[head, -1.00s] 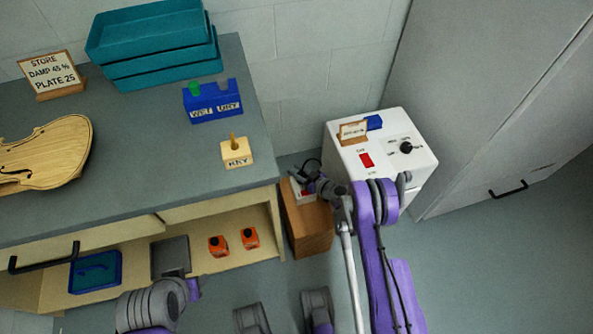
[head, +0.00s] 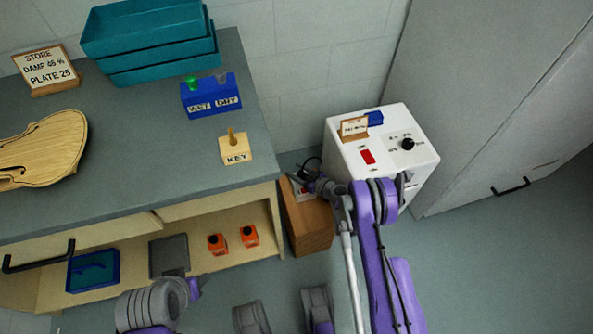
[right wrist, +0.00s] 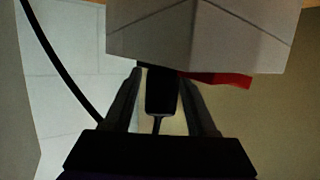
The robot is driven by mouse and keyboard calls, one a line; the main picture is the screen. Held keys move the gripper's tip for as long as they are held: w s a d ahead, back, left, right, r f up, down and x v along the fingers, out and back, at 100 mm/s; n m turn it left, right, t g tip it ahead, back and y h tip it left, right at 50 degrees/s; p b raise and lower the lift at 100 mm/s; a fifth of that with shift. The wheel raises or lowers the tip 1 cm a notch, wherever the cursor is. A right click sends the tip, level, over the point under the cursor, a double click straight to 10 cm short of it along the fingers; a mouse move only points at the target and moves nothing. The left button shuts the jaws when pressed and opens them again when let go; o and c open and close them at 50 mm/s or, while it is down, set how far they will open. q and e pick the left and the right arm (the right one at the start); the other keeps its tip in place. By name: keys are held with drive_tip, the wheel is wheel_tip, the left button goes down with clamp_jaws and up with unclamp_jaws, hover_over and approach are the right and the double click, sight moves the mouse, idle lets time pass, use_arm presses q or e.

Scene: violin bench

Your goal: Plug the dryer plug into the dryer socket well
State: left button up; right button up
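My right gripper (head: 308,181) is low between the bench and the white cabinet, at a small white box with a red part (head: 305,194) on top of a wooden block. In the right wrist view the fingers (right wrist: 161,85) stand closely on either side of a dark plug (right wrist: 161,95), with its cord trailing from the near end. The plug's far end meets or passes behind the edge of the white box (right wrist: 200,38), so I cannot tell how deep it sits. The well's opening is hidden.
The white cabinet (head: 415,162) with a red switch and black knob stands right of the wooden block (head: 312,230). The bench (head: 150,190) edge is close on the left. A black cable (right wrist: 62,70) curves past the gripper. Open floor lies in front.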

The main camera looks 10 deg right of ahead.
drive_tip(key=shift+o, duration=0.4)
drive_tip(key=shift+r, duration=0.1)
wheel_tip(320, 180, up, 10)
drive_tip(key=p, duration=0.2)
idle(0.9)
